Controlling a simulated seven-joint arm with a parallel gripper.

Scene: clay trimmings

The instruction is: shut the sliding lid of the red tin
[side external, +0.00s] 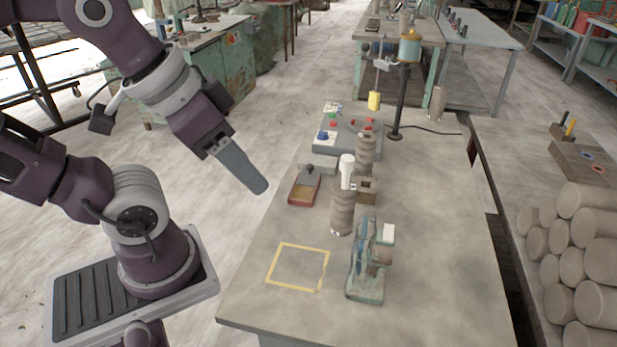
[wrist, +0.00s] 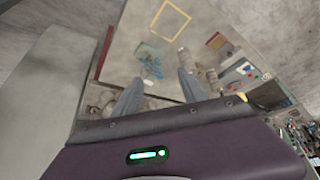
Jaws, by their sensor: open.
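The red tin (side external: 304,190) lies flat on the table, left of the tall grey-brown stack of rounds. Its rim is red and its top is mostly dull grey-brown. A small dark knob (side external: 309,168) shows at its far end; how far the lid stands open is too small to tell. The tin also shows in the wrist view (wrist: 217,41), at the upper right. My gripper (side external: 262,187) is held in the air left of the tin, apart from it. In the wrist view my gripper (wrist: 160,92) has its two fingers spread, with nothing between them.
A grey control box (side external: 340,140) with coloured buttons stands behind the tin. A white-topped bottle (side external: 346,170) and a green-and-blue device (side external: 367,265) stand to its right and front. A yellow taped square (side external: 298,266) on the near table is empty. Clay rolls (side external: 585,235) are piled at far right.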

